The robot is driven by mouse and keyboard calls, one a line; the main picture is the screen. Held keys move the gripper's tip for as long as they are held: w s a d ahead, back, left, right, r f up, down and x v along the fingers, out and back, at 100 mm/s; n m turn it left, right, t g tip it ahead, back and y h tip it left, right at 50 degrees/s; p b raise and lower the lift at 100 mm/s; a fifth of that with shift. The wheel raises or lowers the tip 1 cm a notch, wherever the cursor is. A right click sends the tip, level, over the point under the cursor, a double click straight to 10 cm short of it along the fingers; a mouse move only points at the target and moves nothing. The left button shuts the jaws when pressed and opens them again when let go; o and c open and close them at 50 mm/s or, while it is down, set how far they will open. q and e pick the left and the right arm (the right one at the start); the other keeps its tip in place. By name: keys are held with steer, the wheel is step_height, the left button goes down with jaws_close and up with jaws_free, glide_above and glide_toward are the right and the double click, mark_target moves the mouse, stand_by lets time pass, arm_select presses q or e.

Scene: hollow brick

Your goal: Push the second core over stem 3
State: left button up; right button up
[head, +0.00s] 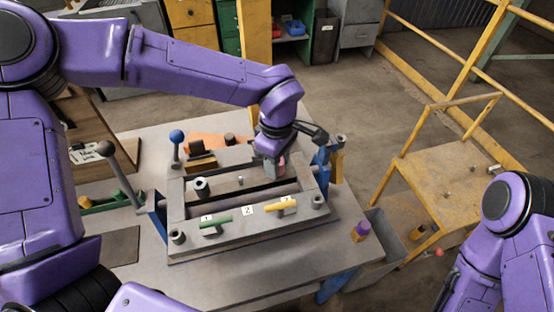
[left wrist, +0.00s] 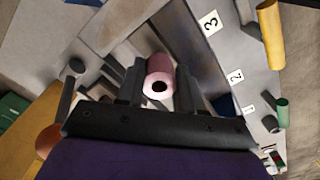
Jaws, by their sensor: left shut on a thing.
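My left gripper (head: 272,168) is over the right part of the mould frame, in line with label 3 (head: 287,200). It is shut on a pinkish hollow core (left wrist: 158,75); the core's dark bore shows between the fingers in the left wrist view. Another core (head: 201,187), pale with a dark hole, stands in the frame in line with label 1 (head: 207,218). A thin bare stem (head: 240,181) stands in line with label 2 (head: 247,210). Stem 3 is hidden by my gripper, so I cannot tell whether the core is around it. My right gripper is out of view.
The mould frame (head: 240,240) lies on a grey table with bushes at its corners. A green handle (head: 215,222) and a yellow handle (head: 280,206) lie along its front.

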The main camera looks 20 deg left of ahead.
arm_select(q)
steer(key=shift+f, duration=0.85)
steer(key=o, duration=1.1)
step_height(320, 180, up, 11)
steer(key=shift+f+b, duration=0.2)
steer(key=shift+b, duration=0.75)
steer(key=shift+f, duration=0.1)
